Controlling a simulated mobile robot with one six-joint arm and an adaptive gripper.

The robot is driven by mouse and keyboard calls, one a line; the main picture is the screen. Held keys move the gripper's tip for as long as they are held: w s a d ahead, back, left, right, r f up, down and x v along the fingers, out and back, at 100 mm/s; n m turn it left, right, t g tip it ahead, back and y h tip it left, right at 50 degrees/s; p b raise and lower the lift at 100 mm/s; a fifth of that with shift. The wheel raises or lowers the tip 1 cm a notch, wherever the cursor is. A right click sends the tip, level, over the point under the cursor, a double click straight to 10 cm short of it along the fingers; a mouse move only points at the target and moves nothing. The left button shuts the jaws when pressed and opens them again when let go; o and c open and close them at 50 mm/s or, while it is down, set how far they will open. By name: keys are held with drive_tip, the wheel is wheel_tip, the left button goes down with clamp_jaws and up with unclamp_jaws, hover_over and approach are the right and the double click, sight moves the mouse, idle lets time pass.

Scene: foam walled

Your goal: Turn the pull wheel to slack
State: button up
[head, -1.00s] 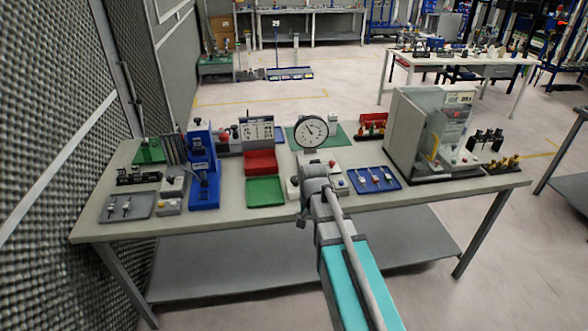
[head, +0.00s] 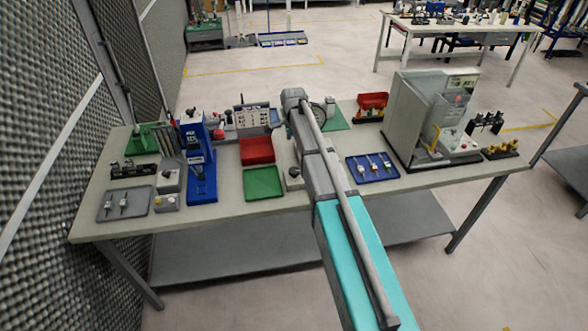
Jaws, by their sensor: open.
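No pull wheel can be made out clearly; any wheel near the dial is hidden behind my arm. A pale block (head: 293,180) sits at the arm's left side near the bench front. My arm reaches over the bench, its last visible joint in front of the dial area. My gripper's fingers are hidden beyond that joint, so I see nothing held.
On the grey bench (head: 230,207) stand a blue upright fixture (head: 202,165), red (head: 257,150) and green (head: 263,183) trays, a blue tray of small parts (head: 373,167) and a large grey machine (head: 425,115). A mesh wall (head: 60,150) rises at the left.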

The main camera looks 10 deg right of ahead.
sight(294, 170)
drive_tip(key=shift+f, duration=0.2)
wheel_tip(294, 170, down, 13)
drive_tip(key=b, duration=1.3)
drive_tip(key=shift+d+f+b, duration=0.1)
drive_tip(key=shift+f+b, duration=0.1)
drive_tip(key=shift+b, duration=0.2)
